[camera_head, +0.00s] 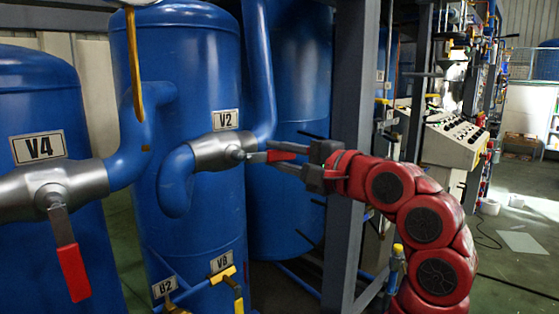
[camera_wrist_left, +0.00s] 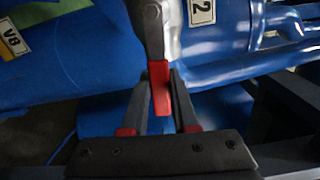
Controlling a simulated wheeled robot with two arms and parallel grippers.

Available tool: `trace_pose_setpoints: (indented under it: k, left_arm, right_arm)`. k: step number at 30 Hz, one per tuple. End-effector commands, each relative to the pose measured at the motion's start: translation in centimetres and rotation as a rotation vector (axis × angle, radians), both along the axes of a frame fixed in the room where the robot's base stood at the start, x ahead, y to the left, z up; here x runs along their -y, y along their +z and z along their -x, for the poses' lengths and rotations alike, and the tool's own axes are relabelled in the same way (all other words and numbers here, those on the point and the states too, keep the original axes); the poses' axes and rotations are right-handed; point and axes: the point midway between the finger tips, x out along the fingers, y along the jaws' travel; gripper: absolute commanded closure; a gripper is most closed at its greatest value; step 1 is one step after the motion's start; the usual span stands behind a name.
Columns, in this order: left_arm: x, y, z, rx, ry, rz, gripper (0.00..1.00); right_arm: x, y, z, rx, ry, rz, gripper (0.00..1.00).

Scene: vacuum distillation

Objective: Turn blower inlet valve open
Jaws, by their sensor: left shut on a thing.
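The V2 valve has a silver body (camera_head: 218,151) on a blue pipe, below a V2 label (camera_head: 225,119). Its lever has a red handle (camera_head: 279,155) and points right, roughly level, in the head view. My left gripper (camera_head: 283,159) reaches it from the right and is shut on the red handle. In the left wrist view, the red handle (camera_wrist_left: 159,86) lies between the two fingers of my left gripper (camera_wrist_left: 160,76). The silver valve body above it is partly cut off by the frame edge. My right gripper is not in view.
The V4 valve (camera_head: 52,188) at left has a red lever hanging down. Tall blue tanks (camera_head: 182,65) stand close behind. A grey steel post (camera_head: 350,130) rises beside my gripper. The yellow V8 valve (camera_head: 223,274) sits below. Open floor lies at right.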

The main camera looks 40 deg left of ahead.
Motion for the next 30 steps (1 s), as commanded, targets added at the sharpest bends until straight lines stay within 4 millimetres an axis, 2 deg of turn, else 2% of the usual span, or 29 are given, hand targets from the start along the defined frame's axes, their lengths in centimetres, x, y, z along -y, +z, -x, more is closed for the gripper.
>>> trace_pose_setpoints:
  k: [18, 19, 23, 30]
  left_arm:
    - [0.03, 0.23, 0.07, 0.039, -0.001, 0.007, 1.0]
    - [0.03, 0.23, 0.07, 0.039, -0.001, 0.007, 0.67]
    - [0.02, 0.23, 0.08, 0.039, -0.001, 0.007, 0.44]
    - [0.0, 0.25, 0.09, 0.038, 0.0, 0.006, 0.43]
  right_arm:
    - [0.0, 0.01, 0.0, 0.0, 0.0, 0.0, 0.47]
    - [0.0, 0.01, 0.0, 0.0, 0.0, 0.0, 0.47]
    - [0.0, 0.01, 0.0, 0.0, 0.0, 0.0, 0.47]
    - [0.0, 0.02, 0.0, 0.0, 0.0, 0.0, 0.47]
